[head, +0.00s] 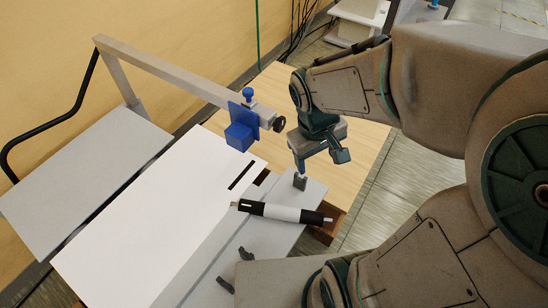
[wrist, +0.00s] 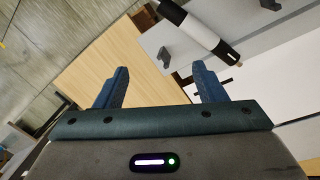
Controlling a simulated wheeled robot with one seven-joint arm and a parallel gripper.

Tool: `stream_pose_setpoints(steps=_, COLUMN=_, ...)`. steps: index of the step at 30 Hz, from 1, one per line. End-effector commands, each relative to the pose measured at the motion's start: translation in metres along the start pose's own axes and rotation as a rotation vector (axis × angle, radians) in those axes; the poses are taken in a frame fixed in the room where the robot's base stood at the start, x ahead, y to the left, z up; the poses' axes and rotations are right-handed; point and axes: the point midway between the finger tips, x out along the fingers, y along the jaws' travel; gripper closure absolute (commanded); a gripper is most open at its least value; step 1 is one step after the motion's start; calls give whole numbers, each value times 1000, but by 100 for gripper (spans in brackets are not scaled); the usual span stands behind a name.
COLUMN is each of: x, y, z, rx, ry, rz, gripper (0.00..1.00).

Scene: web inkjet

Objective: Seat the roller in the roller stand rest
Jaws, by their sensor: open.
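The roller (head: 282,212) has a white middle, black end sections and thin metal shaft tips. It lies across the grey plate (head: 213,276); it also shows at the top of the wrist view (wrist: 195,31). A small grey upright piece (head: 300,181), probably one rest of the stand, is beside the roller, apart from it. It also shows in the wrist view (wrist: 164,57). A dark bracket (head: 246,254), possibly another rest, is on the roller's other side. My gripper (head: 320,161) is open and empty above the plate's far end; both fingers show in the wrist view (wrist: 160,78).
A white sheet (head: 145,225) covers the surface left of the plate. A blue block (head: 240,134) hangs from a metal bar (head: 165,70) at the back. A wooden surface (head: 285,95) lies behind my gripper. Another dark piece (head: 225,285) lies near the front.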

Motion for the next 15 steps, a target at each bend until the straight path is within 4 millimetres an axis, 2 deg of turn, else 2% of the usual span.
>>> stream_pose_setpoints(steps=1, x=23, y=-10, z=-8, rx=-82, ry=-40, rz=8, gripper=36)
stream_pose_setpoints(steps=6, x=78, y=-37, z=-30, rx=-343, ry=-136, rz=36, gripper=36)
stream_pose_setpoints(steps=15, x=159, y=-87, z=-49, rx=-725, ry=-257, rz=43, gripper=36)
